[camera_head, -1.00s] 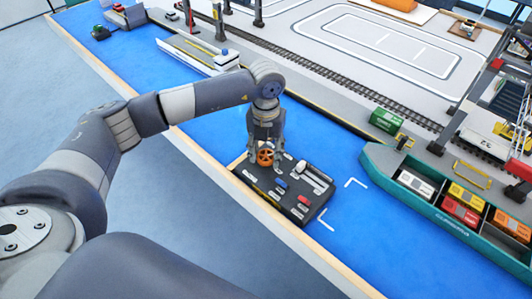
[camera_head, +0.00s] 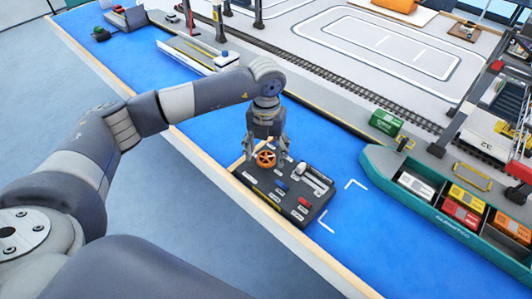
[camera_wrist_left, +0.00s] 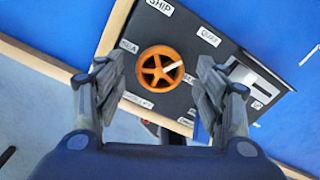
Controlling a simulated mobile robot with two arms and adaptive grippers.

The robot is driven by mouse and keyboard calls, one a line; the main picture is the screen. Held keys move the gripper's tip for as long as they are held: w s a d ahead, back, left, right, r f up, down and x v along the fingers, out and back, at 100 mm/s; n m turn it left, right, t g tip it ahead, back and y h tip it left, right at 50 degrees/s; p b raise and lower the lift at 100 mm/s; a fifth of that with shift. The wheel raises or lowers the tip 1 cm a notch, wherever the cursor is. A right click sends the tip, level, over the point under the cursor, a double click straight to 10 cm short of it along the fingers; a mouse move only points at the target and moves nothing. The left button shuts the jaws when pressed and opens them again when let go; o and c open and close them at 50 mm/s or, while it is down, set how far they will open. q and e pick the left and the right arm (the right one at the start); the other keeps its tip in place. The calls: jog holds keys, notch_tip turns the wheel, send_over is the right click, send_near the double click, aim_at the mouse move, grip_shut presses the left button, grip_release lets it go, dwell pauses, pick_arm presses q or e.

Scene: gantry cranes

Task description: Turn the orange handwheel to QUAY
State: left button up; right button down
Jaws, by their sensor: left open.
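The orange handwheel (camera_head: 266,158) stands on a dark control panel (camera_head: 312,207) at the near edge of the blue surface. In the left wrist view, the handwheel (camera_wrist_left: 152,77) has a white mark pointing right and slightly up, a little below the direction of the QUAY label (camera_wrist_left: 209,36). The SHIP label (camera_wrist_left: 160,7) is at the top and the SEA label (camera_wrist_left: 128,46) at the left. My left gripper (camera_head: 267,149) is open above the wheel; in the wrist view its fingers stand apart on either side, clear of the rim. My right gripper is not in view.
A white lever (camera_head: 318,180) and coloured parts sit on the same panel, right of the wheel. A teal ship (camera_head: 450,232) with containers lies to the right. Rails (camera_head: 340,80) and a green container (camera_head: 386,122) are behind.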

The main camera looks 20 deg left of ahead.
aim_at(266, 158)
pick_arm(q)
notch_tip(266, 158, up, 11)
dwell(0.3)
dwell(2.5)
